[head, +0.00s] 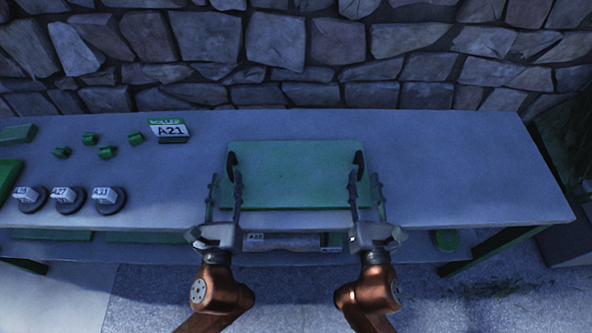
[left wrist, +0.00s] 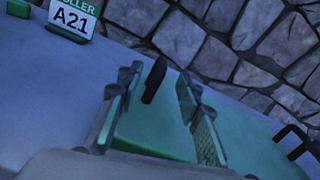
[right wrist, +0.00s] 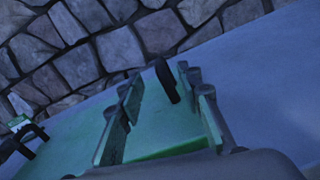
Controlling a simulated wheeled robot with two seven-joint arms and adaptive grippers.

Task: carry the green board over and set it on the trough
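The green board (head: 297,178) lies flat on the grey table, with a black handle at each side. My left gripper (head: 225,180) is open at the board's left edge. In the left wrist view the left handle (left wrist: 154,80) stands just beyond and between its spread fingers. My right gripper (head: 364,179) is open at the right edge. In the right wrist view the right handle (right wrist: 166,80) shows between its spread fingers. Neither gripper visibly clamps a handle. I cannot tell which thing is the trough.
Several green blocks (head: 106,152) and an A21 sign (head: 170,129) stand at the table's left. Several dark discs with pale tags (head: 68,200) sit at front left. A grey cylinder (head: 290,242) lies on the lower shelf. The table's right side (head: 460,175) is clear. A stone wall (head: 300,50) is behind.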

